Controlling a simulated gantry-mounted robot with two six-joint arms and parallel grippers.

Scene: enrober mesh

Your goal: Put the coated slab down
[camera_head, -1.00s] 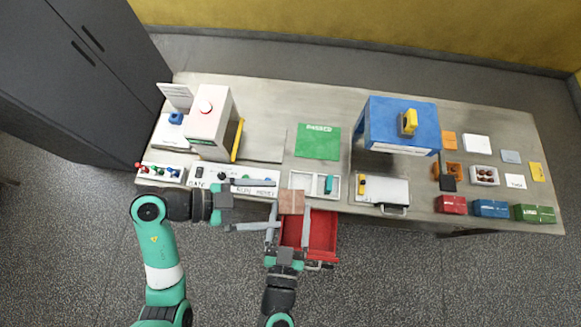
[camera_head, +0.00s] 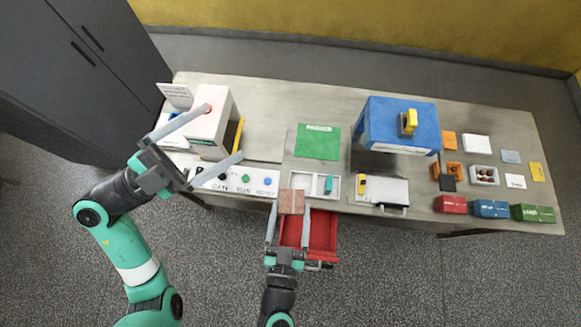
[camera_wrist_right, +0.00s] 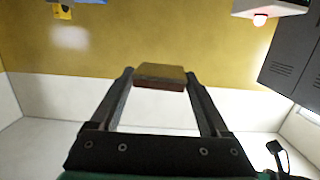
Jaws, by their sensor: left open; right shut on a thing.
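The coated slab (camera_head: 291,202) is a flat brown block. My right gripper (camera_head: 290,214) is shut on it and holds it by two opposite edges, near the table's front edge, in front of the white two-part tray. In the right wrist view the slab (camera_wrist_right: 161,77) sits level between the fingertips. My left gripper (camera_head: 193,150) is open and empty, its fingers spread above the button panel and beside the white machine. Part of the panel is hidden by it.
A red drawer (camera_head: 322,236) stands open below the slab. A green mat (camera_head: 318,142) lies bare behind the white tray (camera_head: 302,181). A blue machine (camera_head: 385,123) stands to the right. The button panel (camera_head: 232,180) is at the left front. Coloured boxes and small items fill the right end.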

